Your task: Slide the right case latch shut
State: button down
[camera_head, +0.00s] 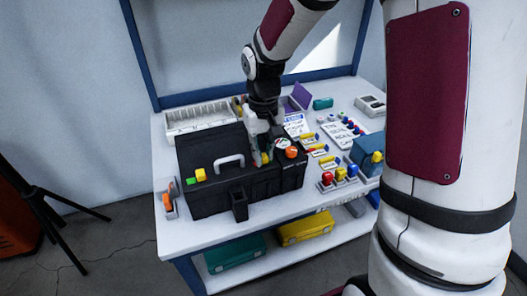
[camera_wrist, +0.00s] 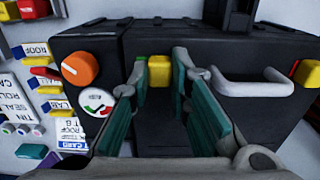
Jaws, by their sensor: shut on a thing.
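The black case (camera_head: 215,196) stands on the white bench, with its grey handle (camera_head: 230,161) in the middle of its lid; the handle also shows in the wrist view (camera_wrist: 252,87). My gripper (camera_head: 262,157) is over the right part of the case, pointing down. The left latch (camera_head: 200,174) is a yellow block on the other side of the handle.
An orange knob (camera_wrist: 80,68) and a round gauge (camera_wrist: 98,102) sit close beside the fingers. Red, yellow and blue plugs (camera_head: 340,173) stand right of the case. A white rack (camera_head: 200,116) is behind it. A tripod (camera_head: 40,193) stands on the floor at left.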

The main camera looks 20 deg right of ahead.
jog(key=shift+a, duration=0.9)
jog(key=c, duration=1.5)
grip_release()
notch_tip(320, 180, up, 8)
jog(key=shift+s, duration=0.1)
